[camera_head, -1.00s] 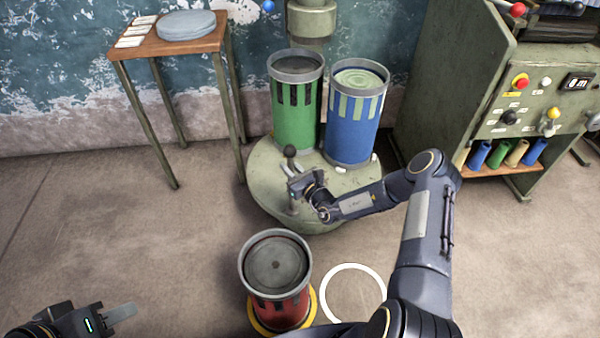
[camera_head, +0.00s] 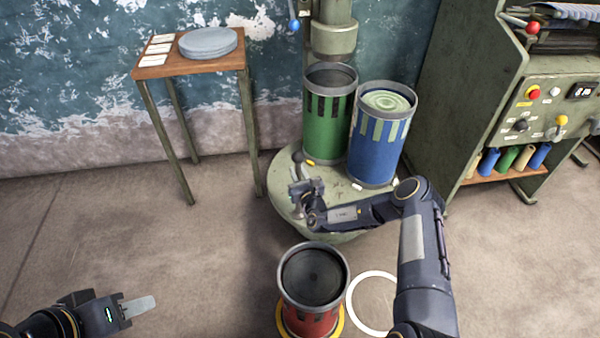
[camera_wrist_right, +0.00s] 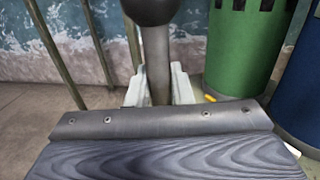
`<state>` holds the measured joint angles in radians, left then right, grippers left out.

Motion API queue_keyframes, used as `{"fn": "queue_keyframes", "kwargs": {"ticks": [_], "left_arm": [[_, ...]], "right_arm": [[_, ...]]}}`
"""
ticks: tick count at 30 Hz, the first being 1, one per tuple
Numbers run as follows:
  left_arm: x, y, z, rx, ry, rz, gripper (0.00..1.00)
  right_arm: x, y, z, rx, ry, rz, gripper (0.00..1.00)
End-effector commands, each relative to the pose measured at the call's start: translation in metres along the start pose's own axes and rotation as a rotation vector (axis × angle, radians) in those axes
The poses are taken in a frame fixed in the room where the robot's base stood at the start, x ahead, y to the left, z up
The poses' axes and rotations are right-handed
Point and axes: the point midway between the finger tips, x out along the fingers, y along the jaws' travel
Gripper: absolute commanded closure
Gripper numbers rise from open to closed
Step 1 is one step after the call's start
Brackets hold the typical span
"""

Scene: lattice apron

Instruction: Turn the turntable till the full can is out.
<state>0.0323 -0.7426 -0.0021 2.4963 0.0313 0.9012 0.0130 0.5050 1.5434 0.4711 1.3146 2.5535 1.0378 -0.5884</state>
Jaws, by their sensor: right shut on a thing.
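A round green turntable (camera_head: 345,236) carries a green can (camera_head: 326,130) and a blue can (camera_head: 375,150). The blue can is full to near its rim with pale green stuff; the green can looks dark and empty inside. A post with a black knob (camera_head: 297,157) stands at the turntable's front left. My right gripper (camera_head: 301,188) is shut on this post below the knob; the right wrist view shows the post (camera_wrist_right: 156,65) between the fingers. My left gripper (camera_head: 136,307) is low at the left, away from everything; its opening is unclear.
A green machine column (camera_head: 334,38) stands above and behind the cans. A red can (camera_head: 312,290) stands on a yellow ring in front, beside a white floor ring (camera_head: 352,312). A small table (camera_head: 155,68) holds grey discs. A control cabinet (camera_head: 480,90) stands at right.

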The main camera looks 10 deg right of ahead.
Motion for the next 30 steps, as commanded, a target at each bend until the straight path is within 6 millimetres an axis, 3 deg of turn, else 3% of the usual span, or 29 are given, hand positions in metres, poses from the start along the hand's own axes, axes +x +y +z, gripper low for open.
{"fn": "queue_keyframes", "kwargs": {"ticks": [14, 15, 18, 30], "left_arm": [[-0.0004, 0.0002, -0.0002, 0.000, 0.000, 0.000, 0.64], [-0.0004, 0.0002, -0.0002, 0.000, 0.000, 0.000, 0.64], [-0.0004, 0.0002, -0.0002, 0.000, 0.000, 0.000, 0.64], [-0.0036, 0.0017, -0.0018, 0.000, 0.000, 0.000, 0.64]], "right_arm": [[0.0030, 0.0047, 0.0020, 0.002, -0.002, 0.003, 1.00], [0.0031, 0.0049, 0.0021, 0.001, -0.002, 0.004, 0.76], [0.0029, 0.0045, 0.0020, 0.001, -0.002, 0.003, 0.63], [-0.0062, 0.0015, 0.0019, 0.000, 0.000, -0.002, 0.61]]}}
